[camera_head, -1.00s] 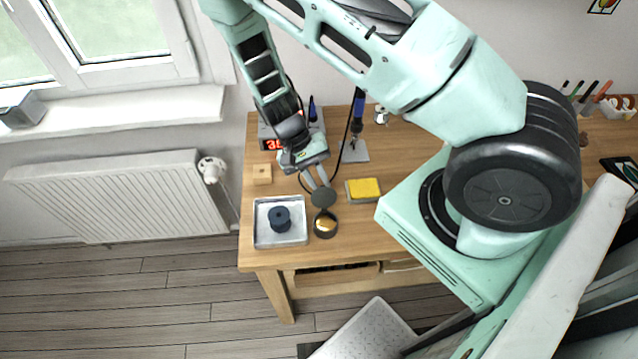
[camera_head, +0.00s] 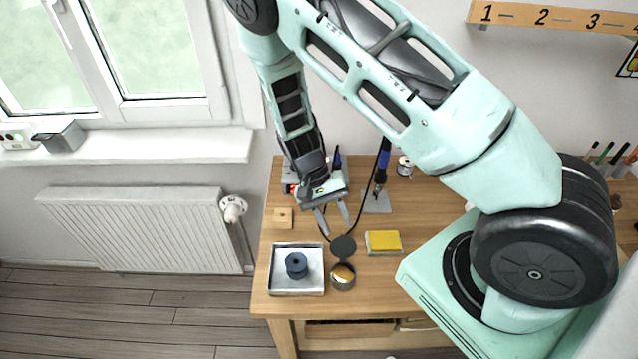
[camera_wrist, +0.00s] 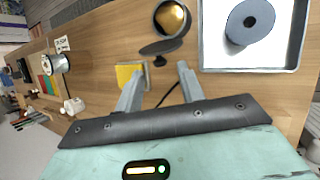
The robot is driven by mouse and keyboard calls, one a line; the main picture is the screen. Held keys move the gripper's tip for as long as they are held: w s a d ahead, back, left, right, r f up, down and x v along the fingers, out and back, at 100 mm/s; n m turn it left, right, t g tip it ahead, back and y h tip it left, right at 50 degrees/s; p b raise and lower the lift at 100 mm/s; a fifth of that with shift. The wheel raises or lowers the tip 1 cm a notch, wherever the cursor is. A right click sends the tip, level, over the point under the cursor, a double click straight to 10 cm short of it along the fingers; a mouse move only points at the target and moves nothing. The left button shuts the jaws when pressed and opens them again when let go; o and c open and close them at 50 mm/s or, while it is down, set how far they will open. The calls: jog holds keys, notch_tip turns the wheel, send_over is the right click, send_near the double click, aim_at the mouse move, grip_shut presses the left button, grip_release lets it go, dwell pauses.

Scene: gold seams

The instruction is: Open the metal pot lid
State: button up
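The small dark metal pot (camera_head: 342,278) stands on the wooden table to the right of a tray, with gold-coloured contents visible inside. It also shows at the top of the wrist view (camera_wrist: 171,18). Its dark round lid (camera_head: 343,247) is swung open at the pot's back side, uncovering the mouth. In the wrist view the lid (camera_wrist: 160,47) looks like a thin tilted ellipse. My gripper (camera_head: 337,228) is open and empty, behind and above the lid. In the wrist view its fingers (camera_wrist: 160,72) are spread, with a gap between them and the lid.
A metal tray (camera_head: 273,284) holding a dark blue spool (camera_head: 297,265) is left of the pot. A yellow sponge (camera_head: 383,240) lies to the right. A wooden block (camera_head: 283,218) and a soldering iron stand (camera_head: 377,203) are farther back. A cable runs near my gripper.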

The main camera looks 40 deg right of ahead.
jog(key=b+v, duration=0.3)
jog(key=v, duration=1.1)
jog(key=shift+w+r, duration=0.25)
jog(key=s+a+r+n+t+y+b, duration=0.2)
jog(key=s+a+r+n+t, duration=0.15)
jog(key=s+a+n, duration=0.6)
jog(key=s+a+n+t, duration=0.1)
jog(key=s+a+n, duration=0.1)
jog(key=s, duration=0.4)
jog(key=s+a+r+n+t+b, duration=0.1)
jog(key=s+a+n, duration=0.1)
jog(key=s+a, duration=0.2)
jog(key=s, duration=0.3)
jog(key=shift+r+t+b, duration=0.3)
jog(key=shift+t, duration=0.05)
